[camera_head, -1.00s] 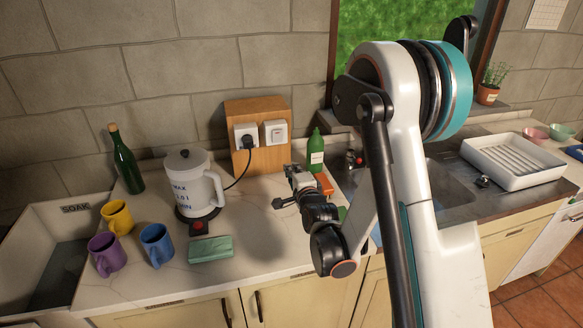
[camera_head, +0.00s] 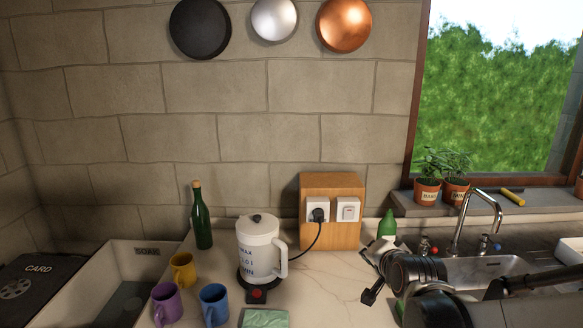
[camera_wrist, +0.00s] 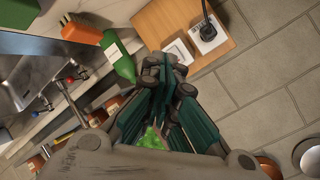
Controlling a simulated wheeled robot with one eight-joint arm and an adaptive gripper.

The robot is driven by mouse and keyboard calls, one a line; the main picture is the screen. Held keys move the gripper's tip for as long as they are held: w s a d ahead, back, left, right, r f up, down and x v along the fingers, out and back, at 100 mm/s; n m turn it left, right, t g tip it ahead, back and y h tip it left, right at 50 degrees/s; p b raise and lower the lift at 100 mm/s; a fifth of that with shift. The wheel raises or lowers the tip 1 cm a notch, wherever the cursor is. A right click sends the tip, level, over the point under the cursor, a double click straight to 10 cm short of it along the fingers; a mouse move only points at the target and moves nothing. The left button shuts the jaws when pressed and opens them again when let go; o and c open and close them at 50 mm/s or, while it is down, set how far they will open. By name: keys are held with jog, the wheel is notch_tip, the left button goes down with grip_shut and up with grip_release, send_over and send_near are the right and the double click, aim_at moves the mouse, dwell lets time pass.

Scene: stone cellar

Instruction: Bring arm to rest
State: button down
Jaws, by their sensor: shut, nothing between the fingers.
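My gripper (camera_head: 368,275) is in the head view, at the lower right, in front of the counter's back part and just left of the sink. Its fingers point left and it holds nothing. My arm reaches low along the bottom right. In the wrist view my gripper (camera_wrist: 165,75) is shut, with its dark fingertips together and empty. The wooden socket box (camera_wrist: 165,20) lies beyond the fingertips there, and a green bottle (camera_wrist: 120,62) is close on their left.
The white kettle (camera_head: 258,248) is plugged into the wooden socket box (camera_head: 330,182). The sink (camera_head: 485,268), tap (camera_head: 462,222) and potted herbs (camera_head: 427,190) are right.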

jog(key=s+f+n+g+b, duration=0.1)
jog(key=s+n+g, duration=0.4)
jog(key=s, duration=2.1)
jog(key=n, duration=0.4)
jog(key=shift+d+f+n, duration=0.2)
jog(key=shift+f+n, duration=0.05)
jog(key=shift+n, duration=0.15)
